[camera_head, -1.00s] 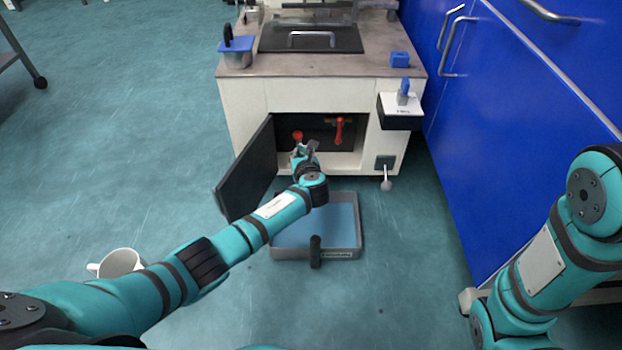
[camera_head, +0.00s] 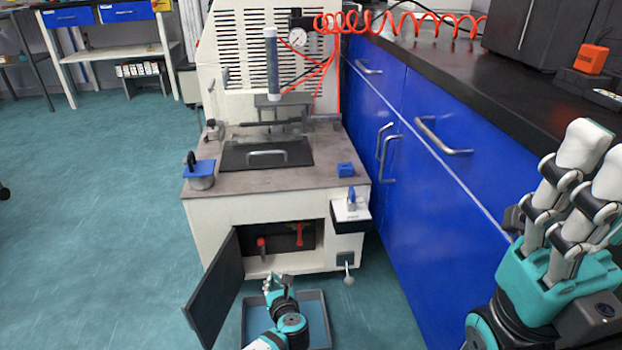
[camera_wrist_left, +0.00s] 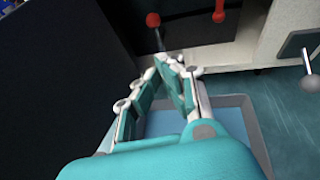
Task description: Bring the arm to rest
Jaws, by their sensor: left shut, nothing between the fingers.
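My left gripper (camera_head: 281,287) is low in front of the machine's open lower cabinet, above the grey tray. Its fingers are closed together at the tips with nothing between them, as the left wrist view (camera_wrist_left: 170,65) shows. My right gripper (camera_head: 598,165) is raised at the right edge, beside the blue cabinets, with its pale fingers pointing up. No object shows in it, and I cannot tell its opening from this angle.
The dark cabinet door (camera_head: 214,292) stands open left of my left gripper. Red-handled valves (camera_head: 299,235) are inside. The blue-bottomed tray (camera_head: 316,318) lies on the floor below. Blue cabinets (camera_head: 443,187) close off the right. The floor (camera_head: 100,220) at left is clear.

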